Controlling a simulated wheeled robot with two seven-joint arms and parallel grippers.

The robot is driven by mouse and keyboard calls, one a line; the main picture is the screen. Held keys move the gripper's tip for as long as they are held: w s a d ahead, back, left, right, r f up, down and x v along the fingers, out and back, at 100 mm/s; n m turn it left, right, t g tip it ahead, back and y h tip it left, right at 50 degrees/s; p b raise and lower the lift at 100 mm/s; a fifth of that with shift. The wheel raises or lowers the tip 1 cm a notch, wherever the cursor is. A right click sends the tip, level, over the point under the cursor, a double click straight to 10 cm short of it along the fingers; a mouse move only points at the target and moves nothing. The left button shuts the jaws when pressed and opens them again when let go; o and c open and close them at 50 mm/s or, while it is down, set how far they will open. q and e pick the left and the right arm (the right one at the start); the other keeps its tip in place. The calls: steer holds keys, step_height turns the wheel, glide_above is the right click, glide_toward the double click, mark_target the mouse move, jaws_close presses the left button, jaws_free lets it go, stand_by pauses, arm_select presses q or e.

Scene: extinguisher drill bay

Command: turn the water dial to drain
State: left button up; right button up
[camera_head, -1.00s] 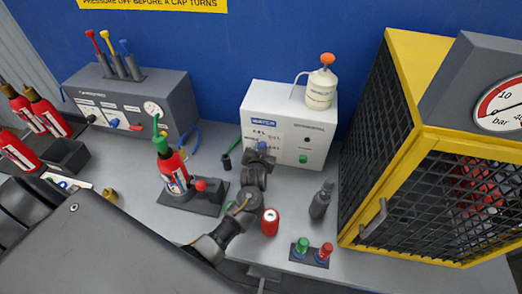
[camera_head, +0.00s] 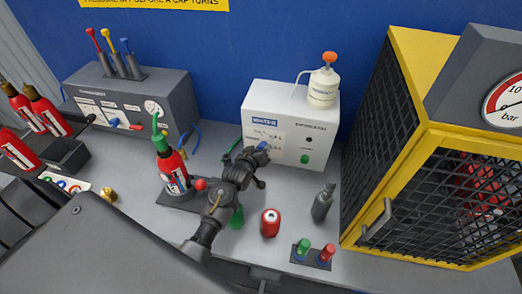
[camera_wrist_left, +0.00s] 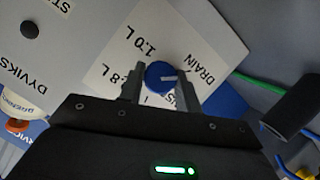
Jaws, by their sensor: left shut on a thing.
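The blue water dial (camera_head: 263,146) is on the front of the white water box (camera_head: 318,148). In the left wrist view the dial (camera_wrist_left: 158,74) sits between my fingers, and its white mark points right, toward the side where the printed word DRAIN (camera_wrist_left: 201,66) is. The 1.0 L and .8 L labels lie on its other side. My left gripper (camera_wrist_left: 160,82) is shut on the dial; in the head view the gripper (camera_head: 256,157) partly covers the dial and the panel print. My right gripper is in neither view.
A red can (camera_head: 270,222) and a dark grey bottle (camera_head: 323,202) stand on the bench right of my left arm. A red extinguisher (camera_head: 172,170) stands close on its left. A yellow-framed mesh cage (camera_head: 400,150) fills the right. A pump bottle (camera_head: 323,85) stands on the box.

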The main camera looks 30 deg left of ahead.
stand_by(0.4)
arm_select(q)
steer(key=o, duration=1)
steer(key=shift+c, duration=0.2)
steer(key=shift+s, duration=0.1)
steer(key=b+v, duration=0.2)
steer(key=v, duration=0.8)
steer(key=shift+s+b, duration=0.4)
